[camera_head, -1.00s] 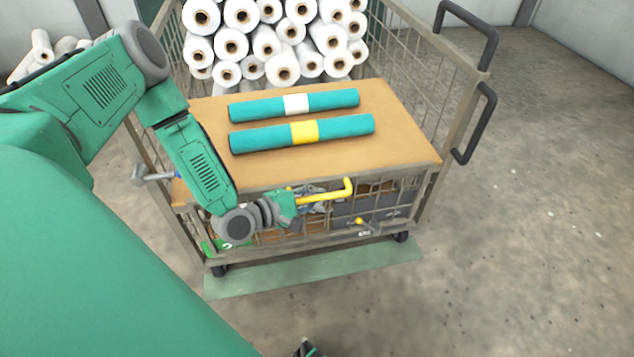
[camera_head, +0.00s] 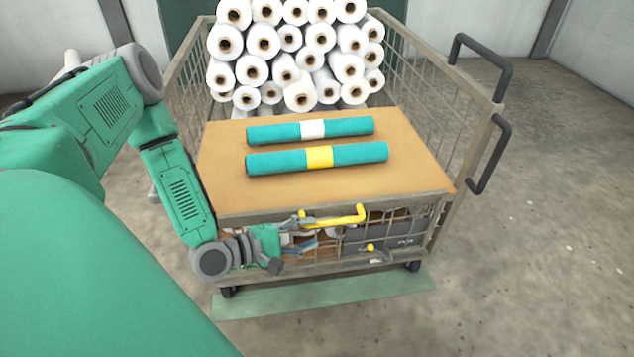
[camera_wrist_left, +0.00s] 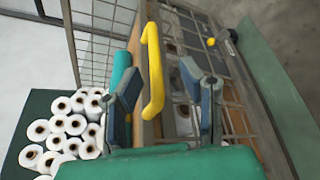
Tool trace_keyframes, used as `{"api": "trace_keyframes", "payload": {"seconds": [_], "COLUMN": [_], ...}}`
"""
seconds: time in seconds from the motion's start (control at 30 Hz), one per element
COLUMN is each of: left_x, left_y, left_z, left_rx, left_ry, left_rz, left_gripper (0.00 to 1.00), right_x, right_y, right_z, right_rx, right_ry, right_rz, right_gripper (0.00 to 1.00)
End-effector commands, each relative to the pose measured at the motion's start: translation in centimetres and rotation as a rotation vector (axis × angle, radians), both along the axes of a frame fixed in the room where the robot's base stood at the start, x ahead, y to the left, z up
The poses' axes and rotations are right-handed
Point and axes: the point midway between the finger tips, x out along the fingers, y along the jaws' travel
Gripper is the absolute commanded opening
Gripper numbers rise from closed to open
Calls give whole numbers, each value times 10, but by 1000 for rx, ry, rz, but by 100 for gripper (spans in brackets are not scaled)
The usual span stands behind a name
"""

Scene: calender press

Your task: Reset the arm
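My left gripper (camera_head: 306,235) is at the front of the wire cart, just below and left of the yellow handle (camera_head: 335,217). In the left wrist view its two blue-grey fingers (camera_wrist_left: 165,85) stand apart, with nothing clamped between them. The yellow handle (camera_wrist_left: 153,70) shows just beyond the fingers, nearer the left one; I cannot tell whether it touches. My left arm (camera_head: 180,190) reaches down along the cart's left front side. My right gripper is out of view.
The cart (camera_head: 440,215) has a brown board (camera_head: 225,190) carrying two teal rolls, one with a white band (camera_head: 350,127), one with a yellow band (camera_head: 360,154). White rolls (camera_head: 263,40) are stacked behind. Black handles (camera_head: 485,160) stick out right. Floor at right is clear.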

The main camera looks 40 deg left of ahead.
Motion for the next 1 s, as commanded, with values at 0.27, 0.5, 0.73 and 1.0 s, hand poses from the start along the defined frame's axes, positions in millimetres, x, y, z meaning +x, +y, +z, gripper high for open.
{"api": "trace_keyframes", "payload": {"seconds": [0.27,0.5,0.73,1.0], "left_x": [-1,-1,-5,-70], "left_y": [2,2,-29,-100], "left_z": [-1,-1,-14,-69], "left_rx": [-3,-2,126,746], "left_ry": [0,0,58,253], "left_rz": [0,1,-92,-604], "left_gripper": [34,34,34,34], "right_x": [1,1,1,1], "right_y": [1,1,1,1], "right_z": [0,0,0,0], "right_rx": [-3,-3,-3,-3], "right_ry": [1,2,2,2], "right_rz": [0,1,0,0], "right_gripper": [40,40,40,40]}}
